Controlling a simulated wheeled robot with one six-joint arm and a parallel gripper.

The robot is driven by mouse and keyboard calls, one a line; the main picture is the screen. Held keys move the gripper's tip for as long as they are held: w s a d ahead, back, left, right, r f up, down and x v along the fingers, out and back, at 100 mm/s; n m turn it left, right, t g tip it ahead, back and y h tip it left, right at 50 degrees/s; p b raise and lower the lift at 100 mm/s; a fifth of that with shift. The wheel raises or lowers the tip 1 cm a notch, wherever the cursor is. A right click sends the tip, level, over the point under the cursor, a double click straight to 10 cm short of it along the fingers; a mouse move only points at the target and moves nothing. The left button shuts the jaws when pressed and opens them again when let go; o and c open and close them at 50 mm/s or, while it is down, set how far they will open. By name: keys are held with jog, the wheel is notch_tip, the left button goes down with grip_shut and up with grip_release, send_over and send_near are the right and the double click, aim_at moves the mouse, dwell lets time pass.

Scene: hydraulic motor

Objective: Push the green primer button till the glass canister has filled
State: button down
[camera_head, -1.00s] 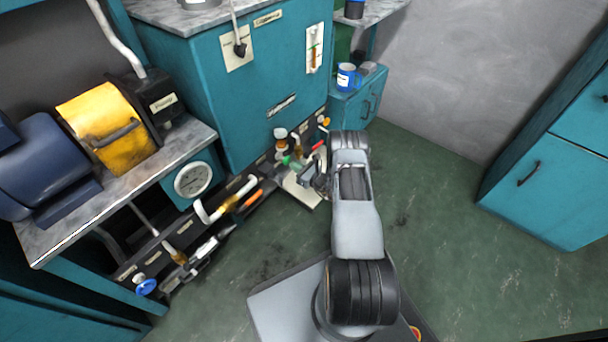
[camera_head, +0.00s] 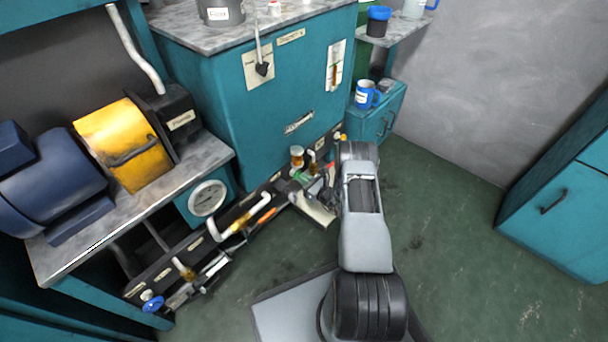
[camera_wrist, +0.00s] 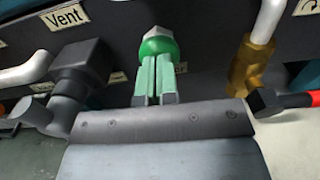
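The green primer button (camera_wrist: 158,45) shows at the top centre of the wrist view, on a dark panel. My gripper (camera_wrist: 155,62) has two narrow pale green fingers side by side, almost touching, with nothing seen between them. Their tips overlap the lower part of the button in this view; I cannot tell whether they press on it. In the head view my gripper (camera_head: 322,192) is low at the manifold, beside a small green part (camera_head: 301,177). A small canister with amber colour (camera_head: 297,158) stands just behind it; its fill level is too small to tell.
A "Vent" label (camera_wrist: 65,17) and dark valve (camera_wrist: 80,75) are left of the fingers. A brass fitting (camera_wrist: 250,68) and a red handle (camera_wrist: 298,100) are close on the right. A teal cabinet (camera_head: 230,95) stands behind the manifold. The green floor (camera_head: 450,230) at right is clear.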

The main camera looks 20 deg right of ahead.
jog(key=shift+w+a, duration=0.2)
jog(key=shift+a, duration=0.05)
jog(key=shift+r, duration=0.1)
jog(key=shift+s, duration=0.1)
jog(key=p+v, duration=0.3)
jog(key=v, duration=1.1)
jog(key=shift+d, duration=0.2)
